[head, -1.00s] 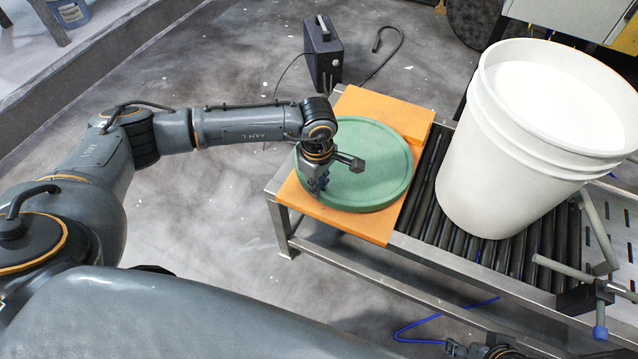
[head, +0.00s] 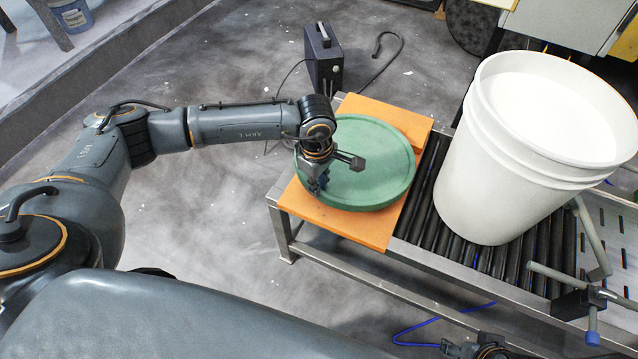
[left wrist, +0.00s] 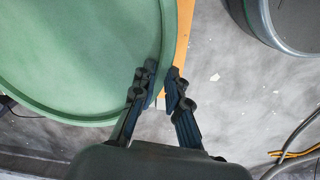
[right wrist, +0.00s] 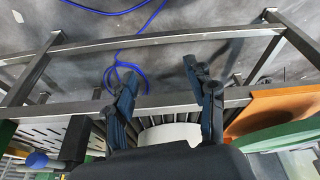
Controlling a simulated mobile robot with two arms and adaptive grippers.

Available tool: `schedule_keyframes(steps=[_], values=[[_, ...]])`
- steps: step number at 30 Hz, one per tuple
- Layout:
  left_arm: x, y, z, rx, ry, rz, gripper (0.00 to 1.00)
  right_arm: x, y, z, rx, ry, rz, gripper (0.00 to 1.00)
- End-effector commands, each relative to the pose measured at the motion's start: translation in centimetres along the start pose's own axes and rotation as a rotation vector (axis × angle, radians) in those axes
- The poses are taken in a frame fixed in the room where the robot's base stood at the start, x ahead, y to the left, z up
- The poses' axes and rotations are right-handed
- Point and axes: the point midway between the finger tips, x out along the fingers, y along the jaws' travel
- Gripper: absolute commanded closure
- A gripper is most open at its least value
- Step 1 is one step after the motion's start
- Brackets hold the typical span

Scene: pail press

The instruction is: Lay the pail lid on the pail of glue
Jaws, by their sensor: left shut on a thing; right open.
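The green round pail lid (head: 375,150) is over an orange board (head: 345,225) and looks slightly raised from it. My left gripper (head: 335,172) is shut on the lid's near-left rim. In the left wrist view the fingers (left wrist: 160,76) straddle the rim of the lid (left wrist: 80,50). The white pail of glue (head: 490,170) stands upright and open on the rollers, right of the lid, with white glue (head: 555,110) inside. My right gripper (right wrist: 158,72) is open and empty. The pail's lower part (right wrist: 170,133) shows beyond its fingers.
The roller conveyor (head: 425,205) has a metal frame (head: 350,265) and carries the board and pail. A clamp-like bar with a blue knob (head: 592,338) stands near the pail's right side. A dark box (head: 323,55) with a cable sits on the floor behind. A blue cable (head: 430,325) lies below.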

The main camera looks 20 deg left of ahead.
Motion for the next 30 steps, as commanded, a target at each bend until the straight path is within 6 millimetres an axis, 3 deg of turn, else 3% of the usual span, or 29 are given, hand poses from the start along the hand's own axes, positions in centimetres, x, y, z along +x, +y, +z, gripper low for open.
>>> schedule_keyframes(steps=[21, 30], values=[[-0.4, 0.1, 0.0, 0.0, 0.001, 0.008, 1.0, 0.6, 0.0, 0.1, 0.0, -0.007, 0.0, 0.45], [-0.3, -0.1, 0.0, 0.0, 0.0, 0.037, 1.0, -0.8, 0.0, -0.3, 0.0, 0.01, 0.0, 0.45]])
